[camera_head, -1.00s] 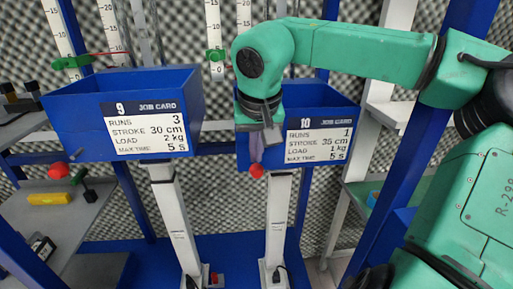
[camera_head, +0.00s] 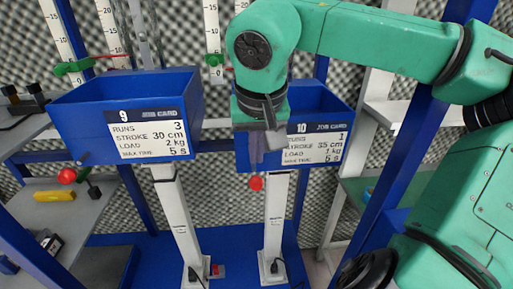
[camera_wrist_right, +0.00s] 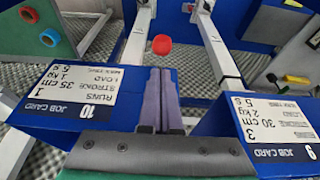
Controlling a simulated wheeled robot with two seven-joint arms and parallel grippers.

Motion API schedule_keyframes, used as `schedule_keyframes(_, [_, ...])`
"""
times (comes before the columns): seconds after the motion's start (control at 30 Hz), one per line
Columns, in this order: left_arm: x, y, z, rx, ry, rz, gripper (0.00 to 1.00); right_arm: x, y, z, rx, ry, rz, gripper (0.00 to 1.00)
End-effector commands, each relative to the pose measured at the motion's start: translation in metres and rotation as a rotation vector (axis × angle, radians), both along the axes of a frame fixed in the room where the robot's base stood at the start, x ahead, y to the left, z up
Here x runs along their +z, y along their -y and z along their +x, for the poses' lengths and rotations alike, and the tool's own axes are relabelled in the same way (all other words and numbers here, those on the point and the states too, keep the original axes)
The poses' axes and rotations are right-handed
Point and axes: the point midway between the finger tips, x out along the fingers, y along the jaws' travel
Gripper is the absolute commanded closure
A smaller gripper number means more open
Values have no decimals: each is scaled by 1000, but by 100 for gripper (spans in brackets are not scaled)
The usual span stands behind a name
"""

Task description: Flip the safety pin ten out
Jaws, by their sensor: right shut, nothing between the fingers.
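The station ten box (camera_head: 318,100) is blue and carries a job card marked 10 (camera_head: 316,146). A red knob (camera_head: 256,183) shows just below its lower left edge, in front of the white post; I take it for the end of safety pin ten. The knob also shows in the right wrist view (camera_wrist_right: 162,44), beyond the fingertips. My right gripper (camera_head: 254,158) points down in front of the box's left part, above the knob and apart from it in the picture. Its grey fingers (camera_wrist_right: 161,100) are shut and empty. The pin's shaft is not clearly visible. My left gripper is not in view.
The station nine box (camera_head: 125,105) stands left, with a similar red knob (camera_head: 66,176) by its lower left corner. A grey shelf (camera_head: 75,210) with a yellow block (camera_head: 54,196) is at the left. Blue uprights flank the stations. Open space lies below the boxes.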

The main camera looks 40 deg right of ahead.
Motion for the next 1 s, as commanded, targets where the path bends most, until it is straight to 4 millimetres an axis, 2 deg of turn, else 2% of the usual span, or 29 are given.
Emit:
schedule_keyframes(0.03, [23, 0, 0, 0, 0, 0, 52, 23, -2, -2, 0, 1, 1, 100])
schedule_keyframes(0.13, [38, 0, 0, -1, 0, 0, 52, 40, -7, -7, -3, 1, 0, 100])
schedule_keyframes(0.23, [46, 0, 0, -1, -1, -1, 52, 48, -9, -10, -4, 0, 0, 100])
schedule_keyframes(1.0, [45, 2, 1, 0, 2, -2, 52, 47, -10, -11, -5, 1, -1, 100])
